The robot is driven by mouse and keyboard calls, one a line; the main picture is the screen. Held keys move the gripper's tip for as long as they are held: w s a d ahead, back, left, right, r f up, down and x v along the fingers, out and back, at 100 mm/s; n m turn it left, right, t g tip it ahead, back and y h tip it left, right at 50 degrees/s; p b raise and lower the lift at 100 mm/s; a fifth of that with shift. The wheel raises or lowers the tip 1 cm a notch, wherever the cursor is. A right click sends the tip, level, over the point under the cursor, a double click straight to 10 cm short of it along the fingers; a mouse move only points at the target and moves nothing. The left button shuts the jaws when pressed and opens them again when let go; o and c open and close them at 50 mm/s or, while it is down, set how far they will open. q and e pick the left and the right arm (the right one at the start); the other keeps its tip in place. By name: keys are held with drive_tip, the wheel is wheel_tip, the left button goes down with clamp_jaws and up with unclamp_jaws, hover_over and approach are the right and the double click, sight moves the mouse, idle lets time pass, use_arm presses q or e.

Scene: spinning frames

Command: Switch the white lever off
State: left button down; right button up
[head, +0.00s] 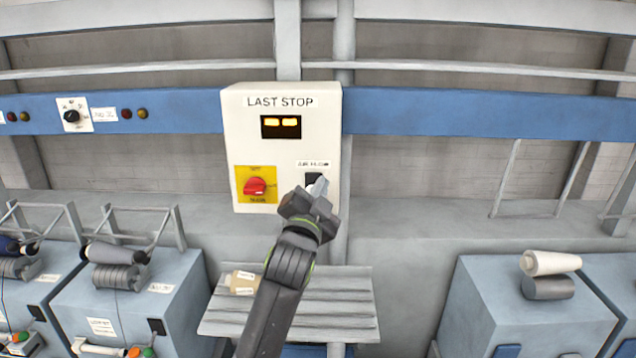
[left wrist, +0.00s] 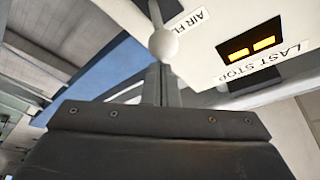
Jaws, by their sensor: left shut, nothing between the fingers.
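The white control box (head: 235,130), marked LAST STOP, hangs on the blue rail. Its black switch plate (head: 314,179) sits at the lower right under the AIR FLOW label, partly covered by my gripper. The white lever (left wrist: 163,44) shows in the left wrist view as a round knob on a thin stem; in the head view I cannot make it out clearly. My left gripper (head: 318,187) is shut and empty at the switch plate. In the left wrist view its fingertips (left wrist: 161,72) are right by the knob; I cannot tell whether they touch. My right gripper is not in view.
A red rotary knob (head: 255,187) on a yellow plate is just left of my gripper. Blue-grey spinning machines (head: 525,310) stand at both sides.

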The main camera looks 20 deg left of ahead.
use_arm(q)
drive_tip(key=shift+s+a+f, duration=0.1)
drive_tip(key=shift+a+f, duration=0.15)
drive_tip(key=shift+f, duration=0.05)
